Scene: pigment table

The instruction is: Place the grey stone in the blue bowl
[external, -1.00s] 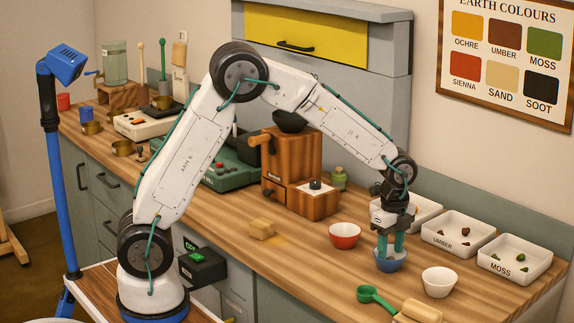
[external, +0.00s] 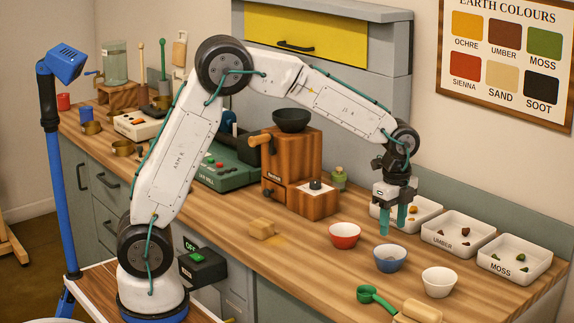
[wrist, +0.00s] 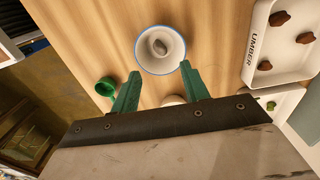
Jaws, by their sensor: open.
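The blue bowl (external: 390,259) stands on the wooden counter between the red bowl and the white bowl. The grey stone (wrist: 161,47) lies inside the blue bowl, and the bowl's rim shows around it in the wrist view (wrist: 140,62). My gripper (external: 393,221) is above the counter, behind and higher than the blue bowl, clear of it. Its green fingers are apart with nothing between them, as the wrist view also shows (wrist: 158,82).
A red bowl (external: 345,236) stands left of the blue bowl and a white bowl (external: 439,283) to its right. A green scoop (external: 373,296) lies in front. White trays marked umber (external: 455,245) and moss (external: 511,270) line the back. A wooden mill (external: 292,165) stands further left.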

